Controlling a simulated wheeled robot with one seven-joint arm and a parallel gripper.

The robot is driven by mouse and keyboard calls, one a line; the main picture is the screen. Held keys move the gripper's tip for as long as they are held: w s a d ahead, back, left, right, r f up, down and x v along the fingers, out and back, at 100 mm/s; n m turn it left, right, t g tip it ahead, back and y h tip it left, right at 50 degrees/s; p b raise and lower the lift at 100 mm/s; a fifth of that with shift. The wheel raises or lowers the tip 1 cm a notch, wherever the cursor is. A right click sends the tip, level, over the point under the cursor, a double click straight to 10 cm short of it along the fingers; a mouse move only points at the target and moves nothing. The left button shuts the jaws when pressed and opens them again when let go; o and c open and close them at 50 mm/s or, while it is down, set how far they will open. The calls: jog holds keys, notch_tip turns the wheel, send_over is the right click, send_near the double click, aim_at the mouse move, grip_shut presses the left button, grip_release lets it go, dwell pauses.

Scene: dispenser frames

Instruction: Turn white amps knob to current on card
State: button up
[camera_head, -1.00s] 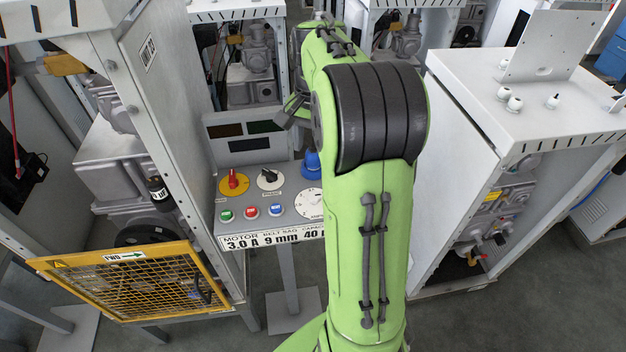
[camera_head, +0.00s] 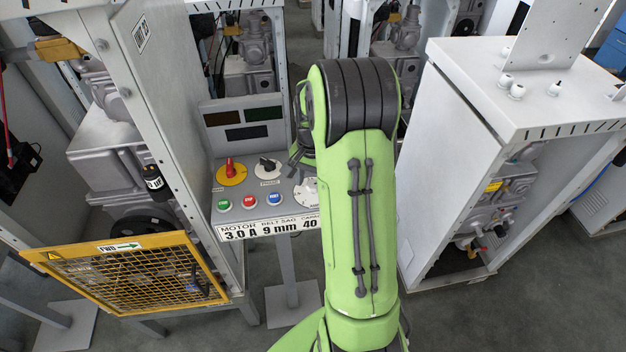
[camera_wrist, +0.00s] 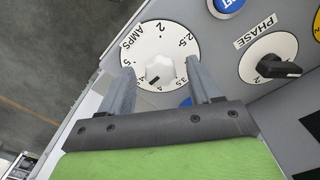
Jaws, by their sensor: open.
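The white amps knob (camera_wrist: 160,70) sits at the centre of a round white dial marked AMPS, with 2, 2.5, 3.5, 4 and 5 readable. A small dark mark shows at the knob's lower edge, near the 4. My gripper (camera_wrist: 159,74) is open, one finger on each side of the knob in the wrist view; I cannot tell whether they touch it. In the head view the dial (camera_head: 305,192) is partly covered by my arm, and my gripper (camera_head: 299,155) shows only in part above it. The card (camera_head: 268,229) on the panel's front edge reads MOTOR 3.0 A.
The black phase knob (camera_wrist: 279,68) is close to the right of the dial, with a blue button (camera_wrist: 227,5) above. A red knob (camera_head: 230,169) and green, red and blue buttons share the panel. A yellow mesh guard (camera_head: 130,275) stands left, a grey cabinet (camera_head: 450,190) right.

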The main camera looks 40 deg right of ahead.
jog(key=c, duration=1)
